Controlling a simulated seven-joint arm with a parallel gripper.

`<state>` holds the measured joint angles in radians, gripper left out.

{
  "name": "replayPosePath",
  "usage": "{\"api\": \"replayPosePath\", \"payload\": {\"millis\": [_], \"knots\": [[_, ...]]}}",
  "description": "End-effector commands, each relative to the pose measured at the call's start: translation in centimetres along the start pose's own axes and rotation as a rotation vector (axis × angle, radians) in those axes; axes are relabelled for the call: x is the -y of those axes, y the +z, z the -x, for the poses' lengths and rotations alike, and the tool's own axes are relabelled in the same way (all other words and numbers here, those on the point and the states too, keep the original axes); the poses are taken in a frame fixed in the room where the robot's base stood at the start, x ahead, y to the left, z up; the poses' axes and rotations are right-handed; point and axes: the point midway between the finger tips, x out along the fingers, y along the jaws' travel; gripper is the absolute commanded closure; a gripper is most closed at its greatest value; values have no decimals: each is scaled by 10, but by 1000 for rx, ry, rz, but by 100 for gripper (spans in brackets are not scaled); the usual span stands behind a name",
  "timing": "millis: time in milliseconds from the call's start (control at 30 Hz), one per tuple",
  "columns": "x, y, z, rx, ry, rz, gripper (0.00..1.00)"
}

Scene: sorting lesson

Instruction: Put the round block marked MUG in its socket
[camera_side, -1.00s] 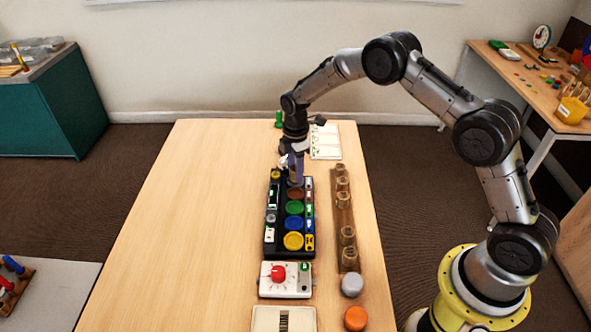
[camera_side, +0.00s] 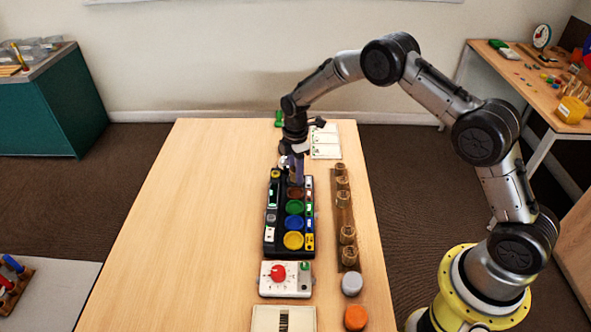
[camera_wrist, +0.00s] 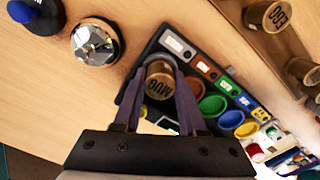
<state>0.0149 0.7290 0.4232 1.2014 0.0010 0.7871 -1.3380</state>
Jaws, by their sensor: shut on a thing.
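My gripper (camera_wrist: 160,88) is shut on the round brown block marked MUG (camera_wrist: 159,81); its lettered top shows between the fingers in the wrist view. The block is at the far end of the black socket board (camera_side: 266,240), over or in the end socket beside the brown one. A grey rim shows around the block's far side in the wrist view. I cannot tell how deep the block sits. In the side view my gripper (camera_side: 296,181) hides the block and that socket. The brown, green, blue and yellow sockets (camera_side: 293,240) show no block.
A wooden rack (camera_side: 343,220) with several round blocks stands right of the board; one reads EGG (camera_wrist: 267,15). A box with a red knob (camera_side: 278,273) sits in front. A shiny metal dome (camera_wrist: 96,42) and a blue-topped peg (camera_wrist: 22,12) stand nearby. The table's left side is clear.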

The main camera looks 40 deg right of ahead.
Motion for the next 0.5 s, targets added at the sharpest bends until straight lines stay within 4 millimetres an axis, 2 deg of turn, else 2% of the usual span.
{"api": "replayPosePath", "payload": {"millis": [100,133,200,500], "knots": [[0,0,-2,0,0,0,100],[0,0,-2,0,0,0,58],[0,0,-2,0,0,0,47],[0,0,-1,0,0,0,47]]}}
